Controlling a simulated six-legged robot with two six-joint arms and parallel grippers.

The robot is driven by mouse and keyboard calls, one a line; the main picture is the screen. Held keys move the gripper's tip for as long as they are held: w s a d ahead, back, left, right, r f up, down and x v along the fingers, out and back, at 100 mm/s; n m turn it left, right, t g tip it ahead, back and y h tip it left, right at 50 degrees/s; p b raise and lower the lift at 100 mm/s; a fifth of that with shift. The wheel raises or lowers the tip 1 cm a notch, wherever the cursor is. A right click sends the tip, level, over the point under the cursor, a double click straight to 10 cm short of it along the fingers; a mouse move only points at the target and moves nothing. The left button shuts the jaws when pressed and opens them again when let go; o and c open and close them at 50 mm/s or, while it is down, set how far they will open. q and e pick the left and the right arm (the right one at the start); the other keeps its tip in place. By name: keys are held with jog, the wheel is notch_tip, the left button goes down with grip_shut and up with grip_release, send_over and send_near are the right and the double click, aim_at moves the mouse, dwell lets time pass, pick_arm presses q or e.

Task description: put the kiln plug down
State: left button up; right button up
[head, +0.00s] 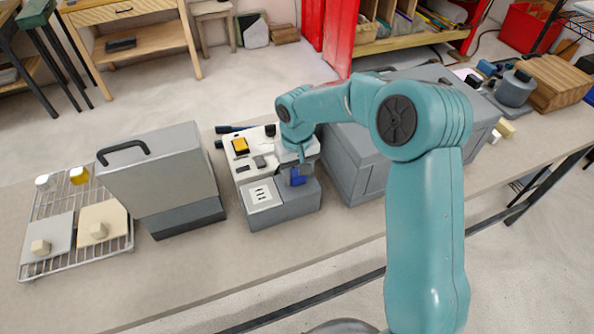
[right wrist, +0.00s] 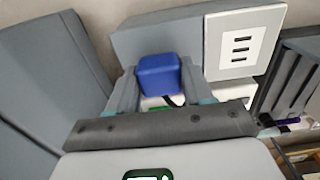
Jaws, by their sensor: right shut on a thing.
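The blue kiln plug (head: 297,177) is between the fingers of my right gripper (head: 298,170), over the grey unit with a white slotted plate. In the right wrist view the plug (right wrist: 158,74) shows as a blue block between the two grey fingers (right wrist: 157,88). The white slotted plate (head: 262,196) lies just left of the plug in the head view; it also shows in the right wrist view (right wrist: 243,42), apart from the plug. I cannot tell whether the plug's underside touches the unit. My left gripper is not in view.
A grey case with a black handle (head: 160,170) stands left of the unit. A wire rack (head: 77,259) with small pieces is farther left. A large grey box (head: 350,165) stands close on the right. Bare bench (head: 290,265) shows in front.

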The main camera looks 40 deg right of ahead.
aim_at(297, 172)
jog(key=shift+f+b, duration=0.3)
jog(key=shift+f, duration=0.2)
jog(key=shift+r, duration=0.1)
jog(key=o, duration=1.3)
jog(key=shift+o, duration=0.4)
jog(key=shift+r, duration=0.15)
notch_tip(297, 172, up, 13)
jog(key=shift+s, duration=0.1)
